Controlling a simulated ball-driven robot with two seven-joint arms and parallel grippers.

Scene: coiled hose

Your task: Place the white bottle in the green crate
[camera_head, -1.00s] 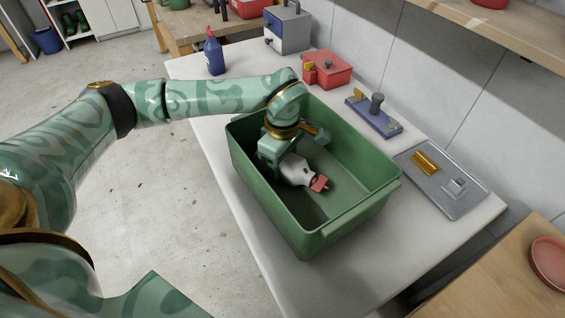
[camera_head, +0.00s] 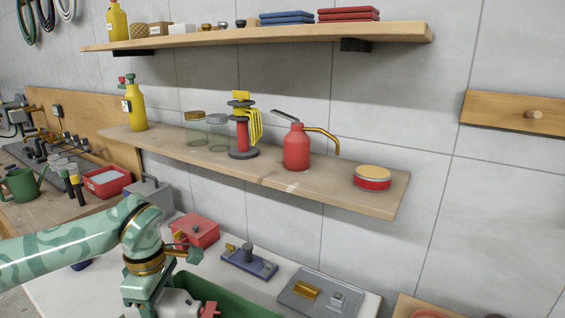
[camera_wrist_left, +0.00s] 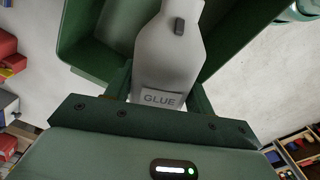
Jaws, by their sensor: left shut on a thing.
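My left gripper (camera_head: 166,294) is shut on the white bottle (camera_head: 181,304), which has a red cap, at the bottom of the head view. In the left wrist view the bottle (camera_wrist_left: 168,50) bears a "GLUE" label and sits between the two fingers of the gripper (camera_wrist_left: 160,88). The green crate (camera_head: 240,304) is mostly cut off by the lower edge of the head view. Its walls (camera_wrist_left: 80,45) show around the bottle in the wrist view. The bottle is over or within the crate; its height above the floor cannot be told. My right gripper is not in view.
Behind the crate on the white table stand a red box (camera_head: 196,231), a blue tool (camera_head: 250,262) and a grey tray (camera_head: 318,296). A wooden shelf (camera_head: 270,176) above holds jars, a red oil can (camera_head: 297,148) and a tin (camera_head: 372,179).

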